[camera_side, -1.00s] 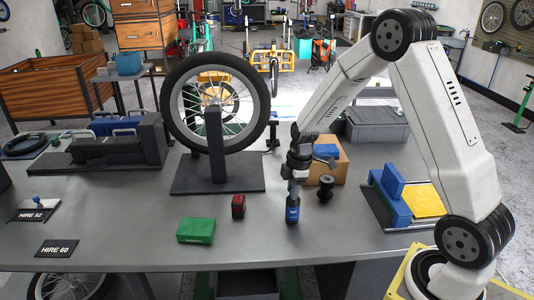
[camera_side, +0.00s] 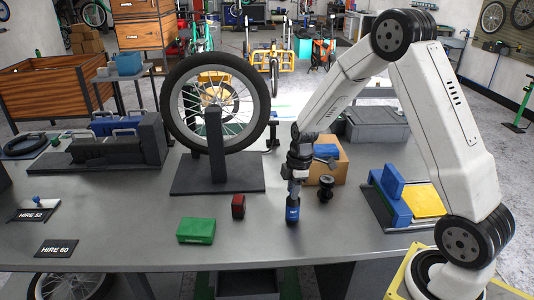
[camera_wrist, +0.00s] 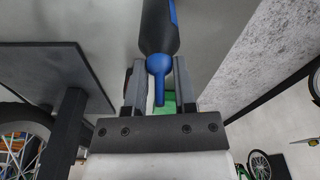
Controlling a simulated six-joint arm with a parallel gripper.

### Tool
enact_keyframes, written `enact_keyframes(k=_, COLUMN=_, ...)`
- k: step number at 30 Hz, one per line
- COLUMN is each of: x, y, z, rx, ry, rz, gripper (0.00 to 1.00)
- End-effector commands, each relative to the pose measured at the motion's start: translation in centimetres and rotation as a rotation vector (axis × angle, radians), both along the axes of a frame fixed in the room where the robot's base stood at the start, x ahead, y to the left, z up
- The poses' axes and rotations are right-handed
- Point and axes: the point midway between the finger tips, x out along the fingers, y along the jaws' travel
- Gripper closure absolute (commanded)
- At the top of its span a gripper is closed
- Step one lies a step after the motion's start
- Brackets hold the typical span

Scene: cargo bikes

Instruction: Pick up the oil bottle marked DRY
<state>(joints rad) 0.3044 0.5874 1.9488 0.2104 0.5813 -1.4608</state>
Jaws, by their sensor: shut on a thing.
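A small dark bottle with blue parts (camera_side: 293,212) stands upright on the bench in the side view. My gripper (camera_side: 294,185) points down over it and is shut around its upper part. In the wrist view the bottle (camera_wrist: 158,28) has a dark body with a blue stripe and a blue neck and nozzle. My gripper's two fingers (camera_wrist: 160,85) lie on either side of the blue neck. The label is too small in the side view to read for certain, and no marking shows in the wrist view.
A wheel on a stand (camera_side: 217,188) is behind.

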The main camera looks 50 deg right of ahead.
Motion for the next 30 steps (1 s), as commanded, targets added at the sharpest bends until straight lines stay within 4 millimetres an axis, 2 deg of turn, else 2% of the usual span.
enact_keyframes(k=17, x=0.1, y=0.0, z=0.3, rx=0.000, ry=-0.002, rz=0.000, gripper=1.00)
enact_keyframes(k=23, x=0.1, y=0.0, z=1.5, rx=0.000, ry=-0.003, rz=0.001, gripper=1.00)
enact_keyframes(k=27, x=0.1, y=0.0, z=3.2, rx=-0.001, ry=-0.005, rz=0.001, gripper=1.00)
enact_keyframes(k=30, x=-0.7, y=0.1, z=4.0, rx=0.000, ry=-0.002, rz=0.000, gripper=1.00)
